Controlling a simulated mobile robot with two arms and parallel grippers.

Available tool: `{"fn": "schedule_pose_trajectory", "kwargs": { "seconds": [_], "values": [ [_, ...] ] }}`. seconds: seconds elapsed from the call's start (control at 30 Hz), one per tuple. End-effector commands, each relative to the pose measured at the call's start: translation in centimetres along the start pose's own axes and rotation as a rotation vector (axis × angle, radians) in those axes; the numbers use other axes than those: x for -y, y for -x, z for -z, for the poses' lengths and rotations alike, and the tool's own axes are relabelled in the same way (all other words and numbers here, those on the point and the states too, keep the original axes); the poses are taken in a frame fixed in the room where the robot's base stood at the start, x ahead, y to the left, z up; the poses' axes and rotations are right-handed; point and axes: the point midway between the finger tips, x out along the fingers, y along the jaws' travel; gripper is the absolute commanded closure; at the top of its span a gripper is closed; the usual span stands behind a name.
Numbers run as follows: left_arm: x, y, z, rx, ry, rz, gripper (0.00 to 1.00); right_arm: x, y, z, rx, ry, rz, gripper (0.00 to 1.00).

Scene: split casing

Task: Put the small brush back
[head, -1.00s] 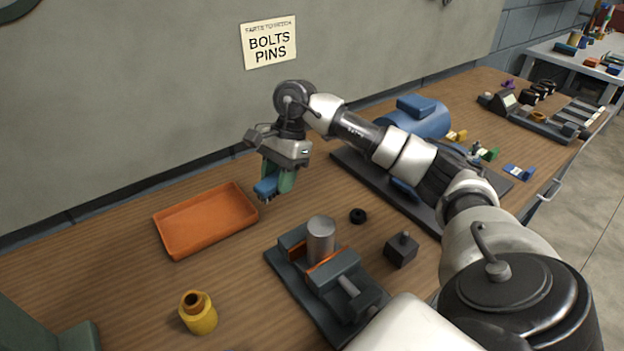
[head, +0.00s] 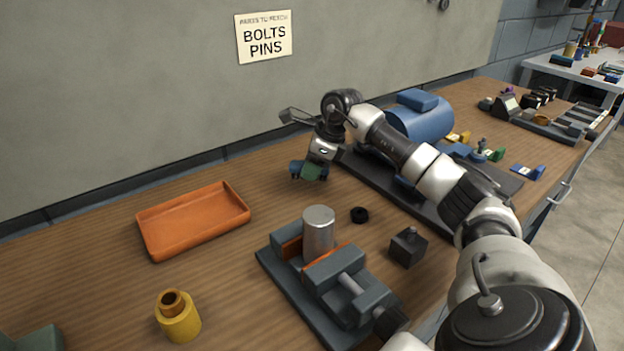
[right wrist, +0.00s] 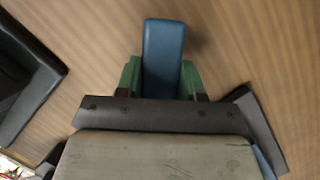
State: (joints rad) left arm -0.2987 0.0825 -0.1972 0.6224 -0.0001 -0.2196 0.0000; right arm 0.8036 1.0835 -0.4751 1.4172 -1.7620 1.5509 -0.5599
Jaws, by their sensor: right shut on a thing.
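My right gripper (head: 311,172) hangs over the bench between the orange tray and the blue motor-like body, with its green fingers shut on a small blue piece (head: 296,169). In the right wrist view the blue piece (right wrist: 163,50) is a plain, round-edged bar that sticks out between the green fingers (right wrist: 163,84). No bristles show on it, so I cannot tell if it is the small brush. Bare wood lies behind it in that view. My left gripper is not in view.
The orange tray (head: 150,238) is empty. A grey vise (head: 335,280) holds a metal cylinder (head: 318,232). A black ring (head: 359,215), a dark block (head: 408,249) and a yellow cup (head: 179,320) stand nearby. The blue motor-like body (head: 420,122) sits on a dark plate behind my arm.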

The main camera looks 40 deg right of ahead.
Motion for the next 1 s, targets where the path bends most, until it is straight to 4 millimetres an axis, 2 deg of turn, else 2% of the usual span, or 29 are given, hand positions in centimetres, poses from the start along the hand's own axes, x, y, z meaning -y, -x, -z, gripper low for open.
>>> {"fn": "schedule_pose_trajectory", "kwargs": {
  "seconds": [0.2,0.57,0.6,0.73,0.77,1.0],
  "values": [
    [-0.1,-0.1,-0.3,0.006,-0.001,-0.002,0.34,-0.1,-2.9,1.2,-0.002,0.001,-0.003,0.84],
    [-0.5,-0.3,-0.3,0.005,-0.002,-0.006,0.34,0.0,-3.3,1.4,-0.001,0.002,-0.001,0.84],
    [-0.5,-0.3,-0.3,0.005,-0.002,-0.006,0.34,0.0,-3.3,1.4,-0.001,0.002,-0.001,0.59],
    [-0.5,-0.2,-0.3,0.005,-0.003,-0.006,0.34,0.0,-3.3,1.4,-0.001,0.002,-0.001,0.39],
    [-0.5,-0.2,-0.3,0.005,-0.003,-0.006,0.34,0.0,-3.3,1.3,-0.001,0.002,-0.001,0.37],
    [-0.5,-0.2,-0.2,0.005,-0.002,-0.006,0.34,0.0,-3.2,1.3,0.0,0.002,-0.001,0.37]
  ]
}}
